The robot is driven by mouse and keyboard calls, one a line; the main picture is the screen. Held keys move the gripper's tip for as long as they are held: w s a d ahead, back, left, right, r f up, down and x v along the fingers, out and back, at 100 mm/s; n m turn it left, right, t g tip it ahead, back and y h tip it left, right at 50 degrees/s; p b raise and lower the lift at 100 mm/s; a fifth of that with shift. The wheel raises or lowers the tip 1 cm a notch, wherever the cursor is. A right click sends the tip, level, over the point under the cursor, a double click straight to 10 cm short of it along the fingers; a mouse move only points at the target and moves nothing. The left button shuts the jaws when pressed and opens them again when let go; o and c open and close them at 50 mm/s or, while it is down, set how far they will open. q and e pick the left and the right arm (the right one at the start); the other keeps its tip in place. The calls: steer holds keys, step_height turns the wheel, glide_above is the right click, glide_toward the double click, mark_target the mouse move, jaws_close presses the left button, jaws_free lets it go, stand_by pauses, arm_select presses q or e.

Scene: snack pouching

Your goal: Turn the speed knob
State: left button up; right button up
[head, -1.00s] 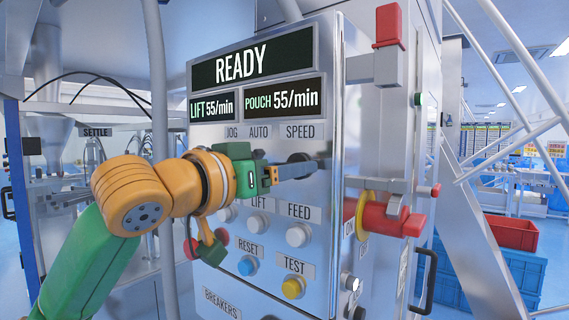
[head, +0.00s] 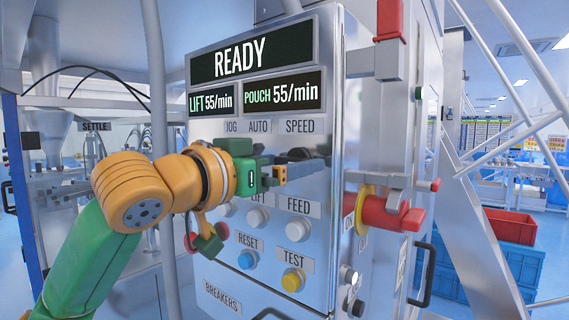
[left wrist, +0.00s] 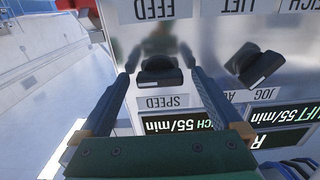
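The dark speed knob (head: 299,154) sits under the SPEED label on the silver control panel, partly hidden by my gripper in the head view. In the left wrist view, where the panel appears upside down, the knob (left wrist: 160,72) lies between the two fingertips. My left gripper (head: 318,165) is open, with one finger on each side of the knob; it also shows in the left wrist view (left wrist: 158,66). Gaps seem to show beside the knob, but I cannot tell about contact. The pouch display (head: 282,95) reads 55/min. My right gripper is not in view.
The JOG/AUTO knob (left wrist: 257,66) is beside the speed knob. Several push buttons, including a yellow one (head: 293,281) and a blue one (head: 246,260), sit below my gripper. A red-handled switch (head: 390,214) sticks out at the panel's right side.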

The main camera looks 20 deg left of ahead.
arm_select(q)
steer(key=b+v, duration=0.3)
steer(key=v, duration=0.4)
stand_by(0.3)
